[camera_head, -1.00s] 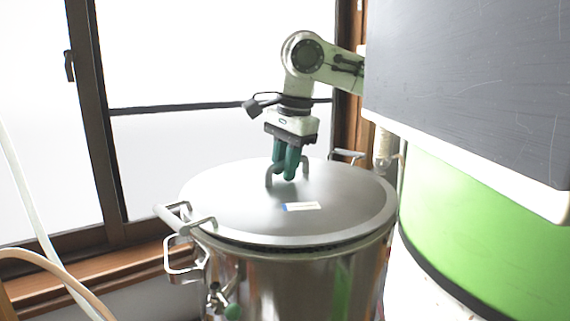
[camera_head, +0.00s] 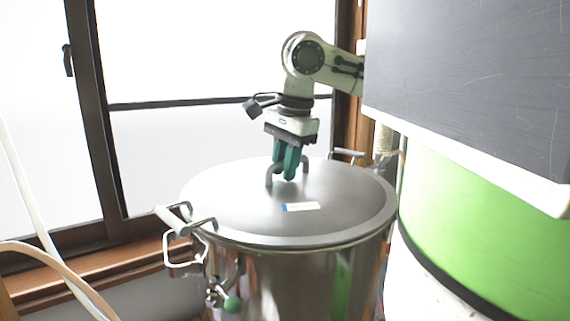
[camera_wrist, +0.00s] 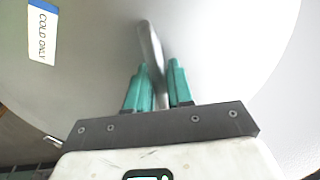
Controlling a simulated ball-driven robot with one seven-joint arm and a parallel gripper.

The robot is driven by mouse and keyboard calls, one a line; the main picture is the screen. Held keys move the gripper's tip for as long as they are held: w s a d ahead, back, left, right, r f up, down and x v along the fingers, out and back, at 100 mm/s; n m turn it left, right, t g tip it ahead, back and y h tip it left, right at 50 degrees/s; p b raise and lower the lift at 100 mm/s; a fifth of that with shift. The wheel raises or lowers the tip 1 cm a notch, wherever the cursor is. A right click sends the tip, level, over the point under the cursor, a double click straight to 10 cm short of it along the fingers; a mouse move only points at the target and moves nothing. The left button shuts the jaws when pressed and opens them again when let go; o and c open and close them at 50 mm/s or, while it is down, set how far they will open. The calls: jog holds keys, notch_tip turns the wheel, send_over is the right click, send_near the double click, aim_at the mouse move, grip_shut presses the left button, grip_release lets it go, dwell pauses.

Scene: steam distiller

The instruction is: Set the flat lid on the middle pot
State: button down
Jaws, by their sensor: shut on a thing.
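The flat lid (camera_head: 240,212) is a round grey metal disc with a loop handle and a white-and-blue label. It lies level on top of the steel pot (camera_head: 300,285), with no clear gap showing at the front rim. My gripper (camera_head: 286,172) points down over the lid's middle, with its green fingers shut on the lid's handle. In the wrist view the fingers (camera_wrist: 158,88) stand on both sides of the handle (camera_wrist: 150,45), and the lid (camera_wrist: 90,50) fills most of the picture. The label there reads "COLD ONLY". The far rim of the pot is hidden by the lid.
A large dark panel (camera_head: 470,90) and a green rounded body (camera_head: 480,220) stand close on the right. Windows are behind, and pale hoses (camera_head: 50,260) run at the left.

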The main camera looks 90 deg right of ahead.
jog(key=shift+f, duration=0.25)
dwell(0.3)
jog(key=c, duration=0.9)
grip_release()
jog(key=shift+f, duration=0.1)
jog(key=r, duration=0.3)
jog(key=s+a+r+b, duration=0.1)
jog(key=r, duration=0.6)
jog(key=shift+s+a+r, duration=0.2)
jog(key=shift+s+r, duration=0.1)
jog(key=shift+r, duration=0.1)
